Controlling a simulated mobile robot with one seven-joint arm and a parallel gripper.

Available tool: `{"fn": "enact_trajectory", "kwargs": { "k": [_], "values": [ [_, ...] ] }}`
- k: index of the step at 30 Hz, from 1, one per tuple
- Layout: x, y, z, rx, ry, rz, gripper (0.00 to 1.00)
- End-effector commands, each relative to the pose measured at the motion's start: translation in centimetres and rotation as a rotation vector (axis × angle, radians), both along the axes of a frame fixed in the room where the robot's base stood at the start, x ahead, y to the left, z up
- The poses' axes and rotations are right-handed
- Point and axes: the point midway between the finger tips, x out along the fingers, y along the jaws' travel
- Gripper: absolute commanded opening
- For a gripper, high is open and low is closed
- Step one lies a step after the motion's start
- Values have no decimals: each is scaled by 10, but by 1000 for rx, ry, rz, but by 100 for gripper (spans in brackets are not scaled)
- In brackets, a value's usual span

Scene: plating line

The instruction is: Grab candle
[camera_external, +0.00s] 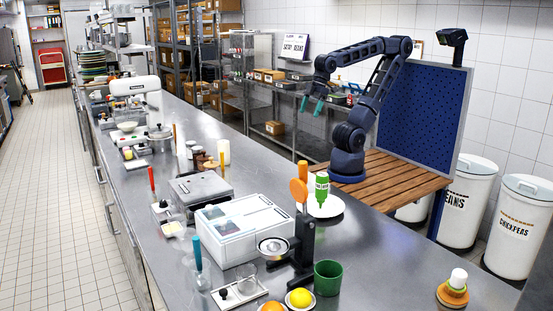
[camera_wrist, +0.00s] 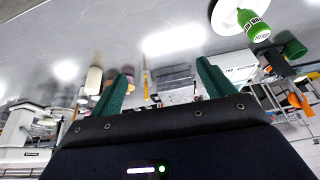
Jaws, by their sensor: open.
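A cream pillar that looks like the candle (camera_external: 223,152) stands upright on the steel counter (camera_external: 375,245), behind the grey flat appliance. In the wrist view, a cream cylinder (camera_wrist: 94,80), likely the same candle, shows left of the left finger. My gripper (camera_external: 311,104) is raised above the counter, to the right of the candle and well apart from it. Its two teal fingers point down. In the wrist view my gripper (camera_wrist: 164,70) is open, with nothing held between the fingers.
Small brown items (camera_external: 200,160) stand left of the candle. A grey appliance (camera_external: 201,187), a white box (camera_external: 245,229), a green bottle (camera_external: 322,190) on a white plate (camera_external: 333,208), a green cup (camera_external: 327,277) and a dark stand (camera_external: 303,240) occupy the nearer counter. Bare counter lies right of the candle.

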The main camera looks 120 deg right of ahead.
Motion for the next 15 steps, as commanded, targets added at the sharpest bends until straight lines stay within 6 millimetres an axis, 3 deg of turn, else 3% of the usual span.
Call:
{"fn": "enact_trajectory", "kwargs": {
  "k": [8,15],
  "values": [
    [59,-36,-7,103,26,-124,81],
    [113,-80,-24,163,46,-266,81]
  ]
}}
